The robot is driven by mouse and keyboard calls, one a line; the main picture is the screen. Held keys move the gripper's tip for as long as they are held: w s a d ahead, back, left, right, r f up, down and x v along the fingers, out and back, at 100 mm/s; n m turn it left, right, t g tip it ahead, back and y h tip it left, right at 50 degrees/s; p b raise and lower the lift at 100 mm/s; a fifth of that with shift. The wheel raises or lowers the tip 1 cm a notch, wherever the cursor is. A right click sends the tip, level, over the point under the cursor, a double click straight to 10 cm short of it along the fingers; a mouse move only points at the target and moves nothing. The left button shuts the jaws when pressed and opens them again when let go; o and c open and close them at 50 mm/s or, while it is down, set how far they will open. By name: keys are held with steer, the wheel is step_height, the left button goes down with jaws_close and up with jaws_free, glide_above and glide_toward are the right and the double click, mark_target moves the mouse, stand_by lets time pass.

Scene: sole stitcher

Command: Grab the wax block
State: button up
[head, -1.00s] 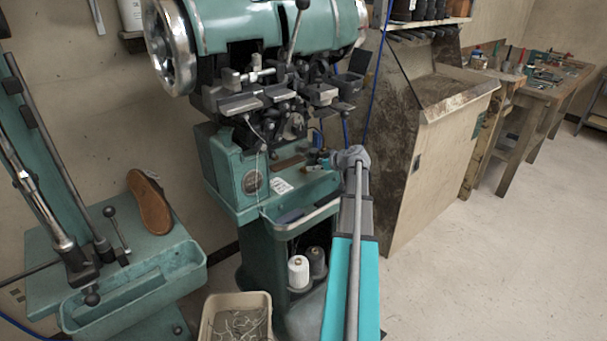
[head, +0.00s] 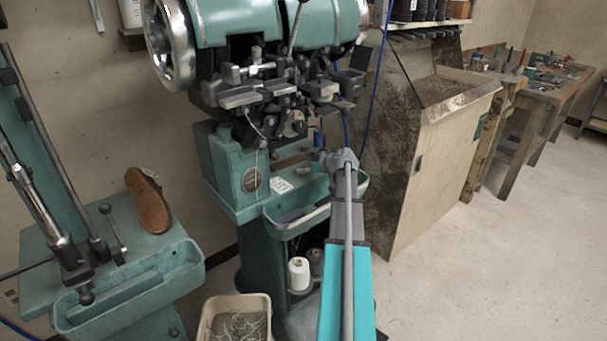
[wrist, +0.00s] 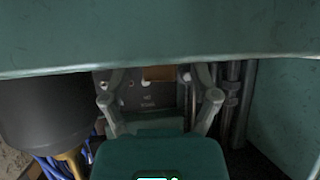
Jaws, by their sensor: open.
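My gripper (head: 317,156) is at the end of my arm, beside the lower teal body of the stitching machine (head: 223,165). In the wrist view its two fingers (wrist: 160,100) stand apart, with nothing held between them. A small brown, flat-faced piece (wrist: 159,74) shows beyond the fingers, partly cut off by a teal edge above. It may be the wax block, but I cannot tell for sure. In the head view I cannot make out the wax block clearly; my wrist and the machine parts hide the area around the gripper.
A teal ledge (wrist: 160,35) crosses the top of the wrist view, close to the fingers. A dark cylinder (wrist: 45,110) is at left. Below the machine are a teal trough (head: 310,218), a white thread spool (head: 299,273) and a bin of scraps (head: 207,318). Open floor lies right.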

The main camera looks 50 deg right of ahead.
steer(key=shift+c, duration=0.3)
steer(key=c, duration=0.9)
